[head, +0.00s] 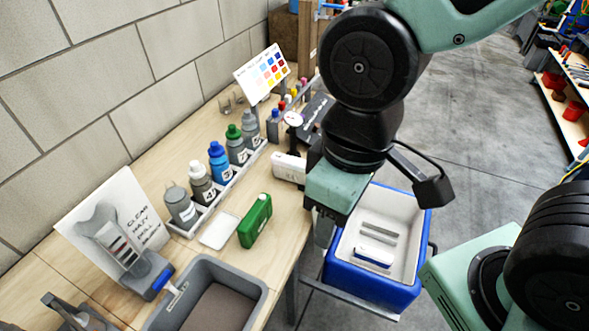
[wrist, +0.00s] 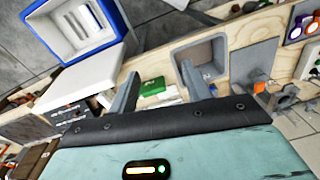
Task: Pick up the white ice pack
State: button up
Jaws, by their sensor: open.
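A white block with a blue label, which looks like the ice pack (head: 374,255), lies inside the open blue cooler (head: 416,285) in the head view. The cooler also shows at the upper left of the wrist view (wrist: 112,38), where its contents are small and unclear. My gripper (head: 324,236) is above the gap between the workbench and the cooler's left side, and hides part of the cooler's rim. In the wrist view its two fingers (wrist: 160,88) are spread apart with nothing held between them.
The wooden workbench (head: 278,262) holds a green bottle (head: 255,221), a white flat piece (head: 219,231), a grey bin (head: 258,304) and a rack of several bottles (head: 192,229). A white block (head: 289,167) lies near my wrist. Concrete floor lies right of the bench.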

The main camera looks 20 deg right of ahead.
aim_at(285, 167)
jog(key=i+l, duration=0.1)
jog(key=l, duration=0.3)
jog(key=i+l, duration=0.1)
jog(key=l, duration=0.65)
jog(key=i+l, duration=0.15)
jog(key=l, duration=0.25)
jog(key=l+u, duration=0.15)
jog(key=u, duration=0.25)
jog(key=l+u, duration=0.15)
jog(key=u, duration=0.25)
jog(key=l+u, duration=0.2)
jog(key=u, duration=0.15)
jog(key=l+u, duration=0.15)
jog(key=u, duration=0.75)
